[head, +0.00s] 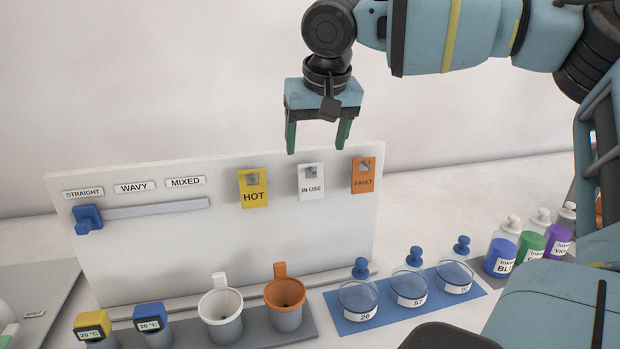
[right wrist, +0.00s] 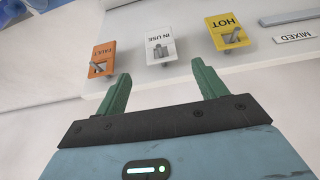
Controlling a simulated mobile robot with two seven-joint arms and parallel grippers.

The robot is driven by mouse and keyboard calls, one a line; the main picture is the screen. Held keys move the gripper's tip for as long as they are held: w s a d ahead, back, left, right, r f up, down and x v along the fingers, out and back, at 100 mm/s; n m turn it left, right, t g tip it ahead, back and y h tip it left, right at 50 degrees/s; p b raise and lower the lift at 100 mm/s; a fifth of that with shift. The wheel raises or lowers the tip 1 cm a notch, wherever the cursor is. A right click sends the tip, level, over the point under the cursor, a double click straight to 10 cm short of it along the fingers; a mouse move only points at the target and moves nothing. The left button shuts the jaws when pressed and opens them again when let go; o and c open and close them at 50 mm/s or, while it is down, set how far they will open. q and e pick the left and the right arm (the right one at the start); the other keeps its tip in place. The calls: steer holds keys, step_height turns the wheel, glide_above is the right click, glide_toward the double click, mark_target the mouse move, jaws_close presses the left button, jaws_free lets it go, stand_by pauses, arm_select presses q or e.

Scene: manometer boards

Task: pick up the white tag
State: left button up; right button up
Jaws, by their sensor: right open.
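The white tag (head: 311,182), marked IN USE, hangs on the upright white board (head: 140,240) between the yellow HOT tag (head: 252,189) and the orange FAULT tag (head: 363,175). My right gripper (head: 317,143) is open and empty, above the white tag in the head view. In the right wrist view the white tag (right wrist: 160,46) shows beyond the green fingers (right wrist: 158,85), roughly between them and apart from them. A small peg shows at the tag's hole. My left gripper is in neither view.
A blue slider (head: 88,219) sits on a rail at the board's left.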

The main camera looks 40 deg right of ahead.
mark_target(311, 167)
steer(key=shift+x, duration=3.9)
steer(key=shift+w+a+r, duration=0.1)
steer(key=c, duration=1)
steer(key=shift+c, duration=0.2)
